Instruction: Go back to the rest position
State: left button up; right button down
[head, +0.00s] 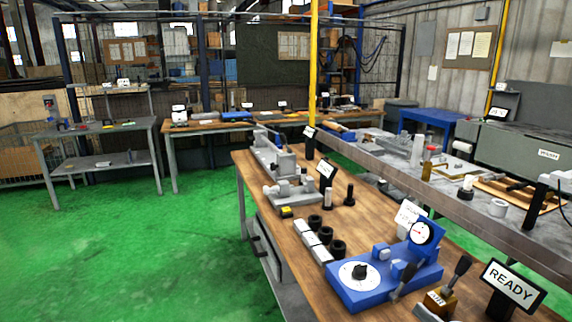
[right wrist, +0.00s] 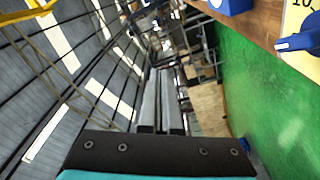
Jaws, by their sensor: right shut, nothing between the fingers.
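My right gripper (right wrist: 160,72) shows in the right wrist view, its two grey fingers side by side and shut with nothing between them. The fingers point towards open room, with the green floor to their right and the roof and windows to their left. In the head view I cannot clearly make out the right gripper among the items at the lower right. My left gripper is in neither view.
A grey bench (head: 425,182) runs along the right. The green floor (head: 130,255) at left is clear.

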jog(key=s+a+f+m+g+h, duration=0.5)
jog(key=s+f+m+h, duration=0.35)
jog(key=m, duration=0.35)
jog(key=s+a+m+g, duration=0.2)
jog(key=s+a+g, duration=0.2)
jog(key=s, duration=0.5)
jog(key=s+a+m+g, duration=0.2)
jog(key=s+a+g, duration=0.15)
jog(key=s, duration=0.55)
notch_tip(320, 180, down, 29)
jog(key=s+g+b, duration=0.2)
jog(key=b, duration=0.4)
pick_arm(q)
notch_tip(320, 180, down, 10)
jog(key=b, duration=0.4)
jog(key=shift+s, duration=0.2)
pick_arm(e)
jog(key=s+d+f+g, duration=0.1)
jog(key=s+d+f, duration=0.2)
jog(key=s+f, duration=1.2)
notch_tip(320, 180, down, 2)
jog(key=shift+d+n, duration=0.15)
jog(key=shift+n, duration=0.25)
